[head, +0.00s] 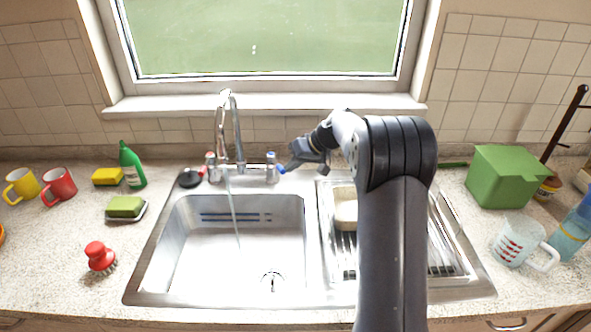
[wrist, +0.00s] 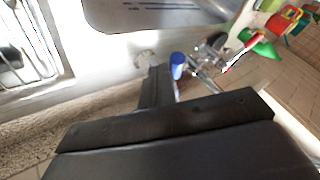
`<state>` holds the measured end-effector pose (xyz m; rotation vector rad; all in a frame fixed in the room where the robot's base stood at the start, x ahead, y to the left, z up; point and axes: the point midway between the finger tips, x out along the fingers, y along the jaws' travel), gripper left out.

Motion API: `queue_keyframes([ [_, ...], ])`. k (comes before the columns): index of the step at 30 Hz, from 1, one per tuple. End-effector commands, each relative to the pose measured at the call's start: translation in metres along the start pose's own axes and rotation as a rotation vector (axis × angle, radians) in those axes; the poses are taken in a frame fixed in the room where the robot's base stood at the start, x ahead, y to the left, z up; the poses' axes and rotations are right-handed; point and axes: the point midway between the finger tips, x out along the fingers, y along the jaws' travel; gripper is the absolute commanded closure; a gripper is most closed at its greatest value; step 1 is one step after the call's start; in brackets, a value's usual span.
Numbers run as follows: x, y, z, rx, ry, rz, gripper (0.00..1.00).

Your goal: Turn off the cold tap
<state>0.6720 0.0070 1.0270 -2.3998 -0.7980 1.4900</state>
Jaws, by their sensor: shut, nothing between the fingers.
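The cold tap (head: 271,168) has a blue-tipped handle and stands right of the chrome spout (head: 236,130). A thin stream of water (head: 233,208) runs from the spout into the basin. The blue handle end shows in the wrist view (wrist: 177,66). My gripper (head: 291,165) is shut and empty, just right of the blue handle; it also shows in the wrist view (wrist: 157,88). I cannot tell whether it touches the handle. The red-handled tap (head: 211,168) is left of the spout.
The steel sink (head: 160,235) has a drainboard on the right, partly hidden by my arm. A green bottle (head: 131,166) and sponges stand left. A green box (head: 503,177) and a measuring cup (head: 515,243) stand right. The window sill (head: 300,102) is behind the taps.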

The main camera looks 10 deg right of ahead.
Motion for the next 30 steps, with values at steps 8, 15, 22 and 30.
queue_keyframes([
  [8, 0.011, -0.019, 0.007, 0.144, 0.085, 0.089, 1.0],
  [15, 0.015, -0.03, 0.007, 0.202, 0.116, 0.124, 1.0],
  [22, 0.017, -0.035, 0.006, 0.201, 0.115, 0.123, 1.0],
  [30, 0.018, -0.036, 0.006, 0.2, 0.114, 0.122, 1.0],
])
